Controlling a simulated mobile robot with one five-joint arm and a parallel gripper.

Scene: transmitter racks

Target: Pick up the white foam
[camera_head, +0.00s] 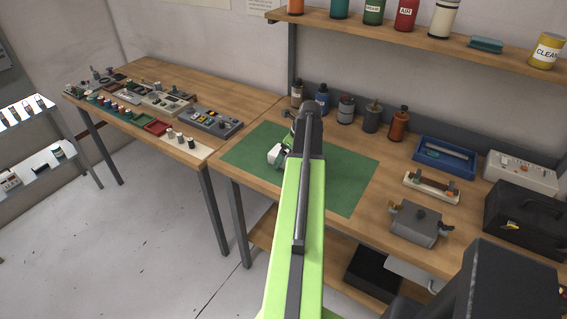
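A white can (443,17) stands upright on the wall shelf at the top right, between a red can and a teal block; its dark label is too small to read surely, and its top is cut off by the picture edge. It looks like the white foam. My green and black arm reaches up the middle of the picture. My gripper (277,155), small and whitish, shows just left of the arm's far end over the green mat, well below and left of the can. It is partly hidden behind the arm, and its fingers cannot be made out.
The shelf (400,37) also holds a red AIR can (406,14), a green can (374,11), a teal block (486,45) and a yellow CLEAN can (547,51). Several bottles, a blue tray (418,157) and a black toolbox (523,218) crowd the bench below. The green mat (345,180) looks mostly clear.

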